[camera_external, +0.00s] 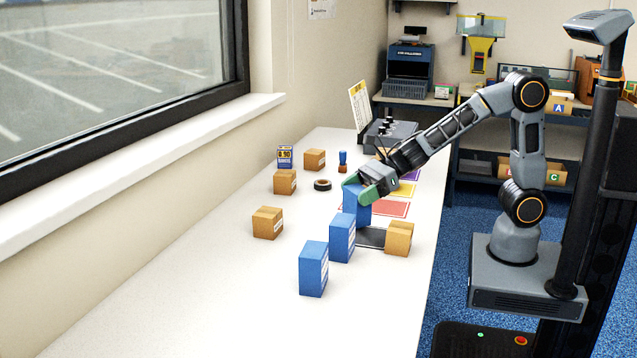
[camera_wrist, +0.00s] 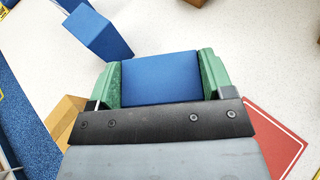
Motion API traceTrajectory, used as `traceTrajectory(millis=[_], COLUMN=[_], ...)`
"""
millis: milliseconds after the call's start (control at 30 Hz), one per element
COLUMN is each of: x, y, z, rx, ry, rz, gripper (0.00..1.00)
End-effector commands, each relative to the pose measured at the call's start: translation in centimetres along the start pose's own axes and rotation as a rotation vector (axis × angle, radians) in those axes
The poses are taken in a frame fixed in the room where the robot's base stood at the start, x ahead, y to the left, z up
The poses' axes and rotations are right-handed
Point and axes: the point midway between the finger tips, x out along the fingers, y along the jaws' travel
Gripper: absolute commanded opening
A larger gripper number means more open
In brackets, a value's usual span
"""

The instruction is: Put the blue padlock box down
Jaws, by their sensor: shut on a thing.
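My gripper (camera_external: 363,190) has green fingers and is shut on a blue box (camera_external: 357,207), gripped from above near its top. In the wrist view the plain blue top of the held box (camera_wrist: 160,78) fills the space between the fingers (camera_wrist: 162,80). I cannot tell whether its base touches the table. Two more blue boxes stand upright in front of it: a middle blue box (camera_external: 342,238) and a front blue box (camera_external: 313,268). No padlock marking is readable on any of them.
A red mat (camera_external: 392,209), a yellow mat (camera_external: 404,189) and a dark mat (camera_external: 371,237) lie along the table's right side. A cardboard box (camera_external: 398,239) stands by the dark mat. The table's near left (camera_external: 235,300) is clear.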

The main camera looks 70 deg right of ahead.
Motion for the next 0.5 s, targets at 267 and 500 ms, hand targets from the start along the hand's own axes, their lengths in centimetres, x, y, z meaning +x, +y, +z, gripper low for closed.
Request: traceTrajectory(millis=[267,500], x=[0.48,0.55], y=[-0.02,-0.02], z=[-1.10,-1.27], rx=[-0.002,-0.002], ry=[-0.002,-0.002], rz=[-0.001,-0.001], gripper=[0.45,0.45])
